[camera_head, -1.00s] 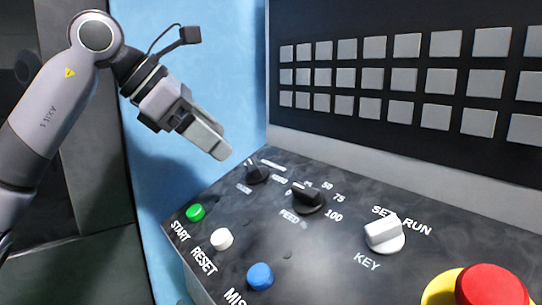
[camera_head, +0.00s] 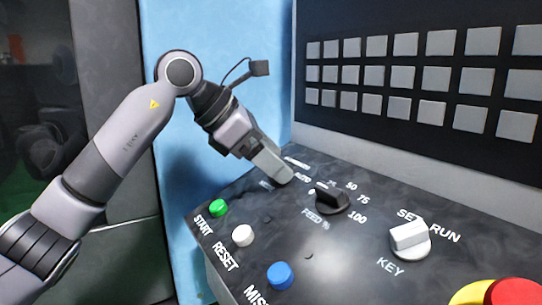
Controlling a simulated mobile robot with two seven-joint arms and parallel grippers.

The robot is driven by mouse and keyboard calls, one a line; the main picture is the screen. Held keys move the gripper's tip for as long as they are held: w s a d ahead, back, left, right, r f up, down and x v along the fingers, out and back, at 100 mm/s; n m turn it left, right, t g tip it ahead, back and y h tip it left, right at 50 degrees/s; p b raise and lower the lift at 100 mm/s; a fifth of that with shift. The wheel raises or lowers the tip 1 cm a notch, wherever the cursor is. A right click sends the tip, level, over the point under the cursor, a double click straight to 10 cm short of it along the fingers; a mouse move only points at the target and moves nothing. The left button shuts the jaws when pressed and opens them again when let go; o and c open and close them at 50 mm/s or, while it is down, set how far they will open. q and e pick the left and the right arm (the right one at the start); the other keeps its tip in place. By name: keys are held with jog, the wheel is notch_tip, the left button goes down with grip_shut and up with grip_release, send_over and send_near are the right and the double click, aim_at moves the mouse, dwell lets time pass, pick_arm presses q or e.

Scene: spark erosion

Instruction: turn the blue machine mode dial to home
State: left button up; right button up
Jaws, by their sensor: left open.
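The blue machine shows its side wall (camera_head: 215,100) at the left and its dark control panel (camera_head: 318,252) in front. The mode dial is at the panel's far left corner, mostly hidden behind my left gripper (camera_head: 281,175). Its setting cannot be read from here. My left gripper is open, tilted down and to the right, with its fingertips at or just above the dial. I cannot tell whether they touch it or are around it. My right gripper is not in view.
Close to the right of the mode dial stands the black feed dial (camera_head: 331,198). Nearer are the green start button (camera_head: 218,208), white reset button (camera_head: 243,236), blue button (camera_head: 280,275), white key switch (camera_head: 410,238) and red emergency button (camera_head: 517,292). Grey keys fill the upright panel behind.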

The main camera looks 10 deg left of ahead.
pick_arm(q)
jog(key=c, duration=1.1)
jog(key=shift+o, duration=0.2)
jog(key=shift+r+m+p, duration=0.15)
jog(key=shift+m+p, duration=0.35)
jog(key=shift+p, duration=0.15)
jog(key=shift+w+r+m+g+p, duration=0.1)
jog(key=shift+m+g+p, duration=0.4)
jog(key=shift+m+p, duration=0.25)
jog(key=shift+m+g+p, duration=0.5)
jog(key=shift+m+p, duration=0.7)
jog(key=shift+m, duration=0.05)
jog(key=shift+m+g+p, duration=0.4)
jog(key=shift+m+p, duration=0.55)
jog(key=shift+m, duration=0.25)
jog(key=shift+m+g+p, duration=0.4)
jog(key=shift+m+p, duration=0.25)
jog(key=shift+m, duration=0.35)
